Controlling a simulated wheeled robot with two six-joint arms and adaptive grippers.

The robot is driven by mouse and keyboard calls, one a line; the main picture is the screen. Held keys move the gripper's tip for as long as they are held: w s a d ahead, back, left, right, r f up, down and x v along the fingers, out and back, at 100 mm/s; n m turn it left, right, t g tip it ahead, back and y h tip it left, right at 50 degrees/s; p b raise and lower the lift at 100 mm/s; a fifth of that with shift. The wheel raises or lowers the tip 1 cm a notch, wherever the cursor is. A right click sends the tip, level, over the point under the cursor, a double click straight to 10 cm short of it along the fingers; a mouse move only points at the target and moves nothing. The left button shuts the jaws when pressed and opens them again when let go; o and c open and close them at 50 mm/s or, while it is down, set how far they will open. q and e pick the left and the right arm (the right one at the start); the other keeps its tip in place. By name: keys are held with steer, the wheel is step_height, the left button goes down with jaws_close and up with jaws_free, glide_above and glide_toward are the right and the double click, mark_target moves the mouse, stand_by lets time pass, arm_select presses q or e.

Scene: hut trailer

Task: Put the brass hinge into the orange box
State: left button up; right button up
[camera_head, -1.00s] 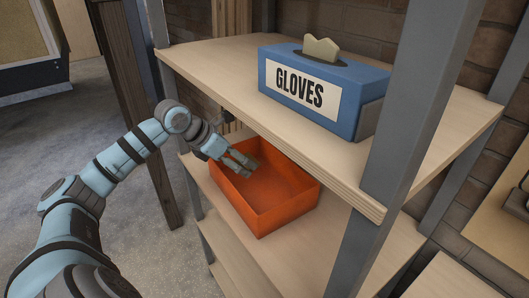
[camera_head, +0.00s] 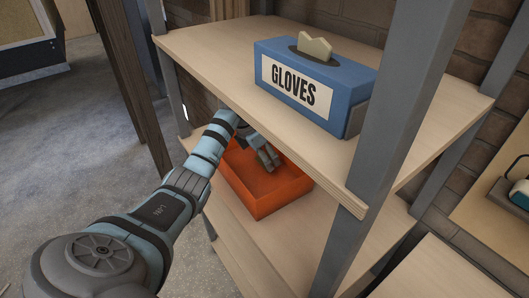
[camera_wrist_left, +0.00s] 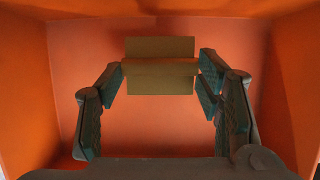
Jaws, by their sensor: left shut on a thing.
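The orange box (camera_head: 262,197) stands on the lower shelf, open at the top. My left gripper (camera_head: 268,157) reaches in under the upper shelf and is over the box's opening. In the left wrist view the brass hinge (camera_wrist_left: 160,80) is a flat yellow-brown plate with a line across its middle. My left gripper's fingers (camera_wrist_left: 160,76) are shut on its two sides. The orange walls (camera_wrist_left: 25,90) surround the hinge in that view, with the box floor behind it. In the head view the hinge is hard to make out. My right gripper is not in view.
The upper wooden shelf (camera_head: 215,50) hangs over the box and carries a blue glove box (camera_head: 345,90). A grey shelf post (camera_head: 400,100) stands at the front right. The lower shelf (camera_head: 300,240) has bare room right of the box.

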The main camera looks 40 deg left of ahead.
arm_select(q)
steer(key=shift+s+a+f, duration=0.1)
steer(key=shift+s+a, duration=0.1)
steer(key=shift+a, duration=0.05)
steer(key=shift+w+d+f+b, duration=0.1)
steer(key=shift+f+b, duration=0.25)
steer(key=shift+f, duration=0.25)
steer(key=o, duration=1.3)
steer(key=shift+o, duration=0.2)
steer(key=shift+r, duration=0.15)
